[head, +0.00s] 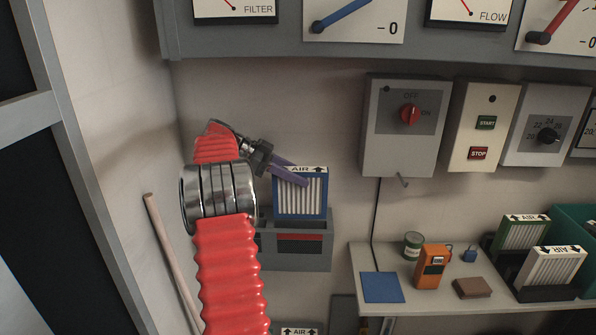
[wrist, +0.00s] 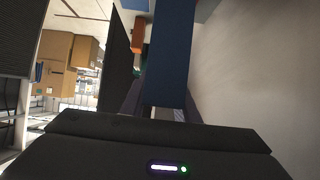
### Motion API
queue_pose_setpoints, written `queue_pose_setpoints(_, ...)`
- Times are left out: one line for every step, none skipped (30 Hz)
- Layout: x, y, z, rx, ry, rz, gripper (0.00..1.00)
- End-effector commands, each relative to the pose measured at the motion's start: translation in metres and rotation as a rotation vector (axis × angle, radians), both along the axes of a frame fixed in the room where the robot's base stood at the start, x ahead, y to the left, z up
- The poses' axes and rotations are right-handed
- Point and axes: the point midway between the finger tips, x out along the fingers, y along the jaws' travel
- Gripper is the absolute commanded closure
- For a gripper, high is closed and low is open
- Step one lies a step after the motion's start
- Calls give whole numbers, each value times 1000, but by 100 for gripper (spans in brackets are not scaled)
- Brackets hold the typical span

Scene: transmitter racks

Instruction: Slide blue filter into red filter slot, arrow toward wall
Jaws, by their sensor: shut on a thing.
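The blue filter (head: 300,212) has a blue frame, white pleats and a white AIR label on its top edge. The label's arrow points up in the head view, toward the wall. My gripper (head: 298,179) has purple fingers and is shut on the filter's upper part. The filter is upright over the grey slot housing with the red label (head: 300,238). Its lower edge meets the housing's top opening in the picture; how deep it sits, I cannot tell. In the wrist view the filter is a blue slab (wrist: 171,50) in front of my gripper.
A shelf (head: 350,267) at the right holds an orange device (head: 432,267), a green can (head: 412,245), a brown block (head: 472,288), a green filter (head: 523,233) and a white filter (head: 550,267). Control boxes (head: 402,125) hang above. A pole (head: 170,260) leans at the left.

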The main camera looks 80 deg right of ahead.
Motion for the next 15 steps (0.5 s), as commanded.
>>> queue_pose_setpoints(0, 0, -4, 2, 1, 0, 100)
queue_pose_setpoints(0, 0, -6, 2, 1, 0, 100)
queue_pose_setpoints(0, 0, -9, 2, 2, -1, 100)
queue_pose_setpoints(0, 0, -11, 2, 2, -1, 100)
queue_pose_setpoints(0, 0, -13, 2, 1, -1, 100)
queue_pose_setpoints(0, 0, -15, 0, 1, -1, 100)
queue_pose_setpoints(0, 0, -17, 0, 0, -1, 100)
queue_pose_setpoints(0, 0, -18, 0, 0, -1, 100)
queue_pose_setpoints(-1, 0, -20, 1, 0, 0, 100)
queue_pose_setpoints(0, 0, -21, 1, 0, 0, 100)
queue_pose_setpoints(-1, 0, -22, 1, 0, 0, 100)
queue_pose_setpoints(-1, 0, -23, 1, 0, 0, 100)
queue_pose_setpoints(-1, 0, -23, 1, 0, 0, 100)
queue_pose_setpoints(-1, 0, -24, 1, 0, 0, 100)
queue_pose_setpoints(-1, 0, -24, 0, 0, -1, 100)
